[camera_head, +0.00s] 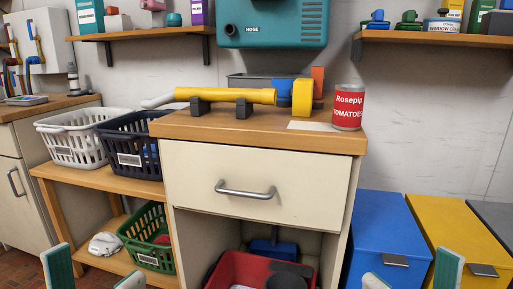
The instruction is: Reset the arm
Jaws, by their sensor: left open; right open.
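My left gripper (92,268) shows at the bottom left of the head view, its two green-and-pale fingertips wide apart. It is open with nothing between the fingers. My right gripper (410,272) shows at the bottom right, also open and empty, in front of the blue and yellow bins. Only the fingertips of both grippers are in view; the arms are hidden below the frame. Neither gripper touches anything that I can see.
A cabinet (256,172) with a closed drawer stands ahead. On its top are a red tomato can (347,108) and a yellow tool (225,96). Baskets (75,150) sit on the left shelf. A red tub (255,268) is below the drawer. Blue (385,235) and yellow (455,225) bins stand right.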

